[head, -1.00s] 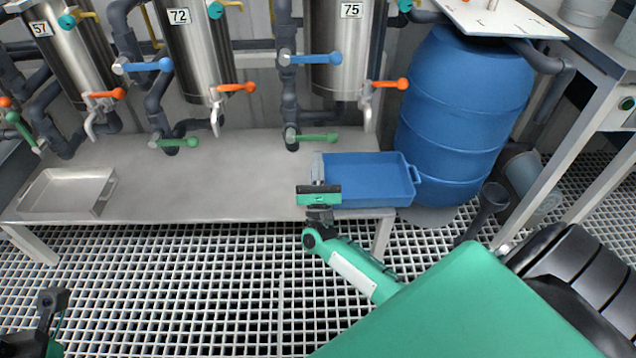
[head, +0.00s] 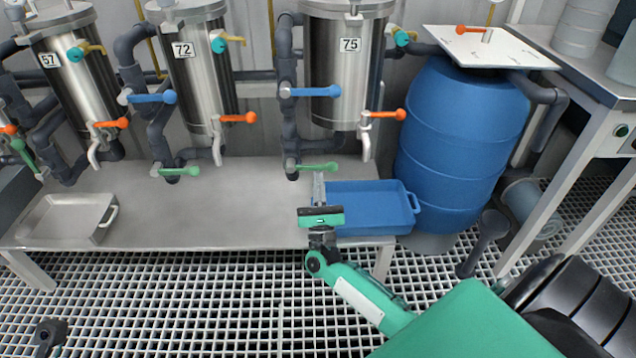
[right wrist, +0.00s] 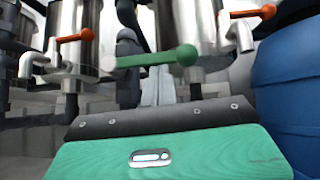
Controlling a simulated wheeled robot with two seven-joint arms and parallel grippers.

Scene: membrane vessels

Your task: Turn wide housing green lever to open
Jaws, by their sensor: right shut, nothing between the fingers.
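The wide housing looks to be the steel vessel labelled 75 (head: 337,70). Its green lever (head: 318,167) sits low on the grey pipe at its left, handle pointing right and roughly level. My right gripper (head: 319,188) is shut and empty, just below and in front of this lever, with a small apparent gap. In the right wrist view the green lever (right wrist: 150,58) crosses above the closed fingertips (right wrist: 158,88), its ball end to the right. Contact cannot be told. A dark part, probably my left gripper (head: 48,335), shows at the bottom left; its fingers are unclear.
A blue tray (head: 372,228) lies on the bench beside my right gripper. Blue (head: 310,91) and orange (head: 385,114) levers are above. Vessel 72 (head: 196,90) has its own green lever (head: 180,171). A blue barrel (head: 460,130) stands right.

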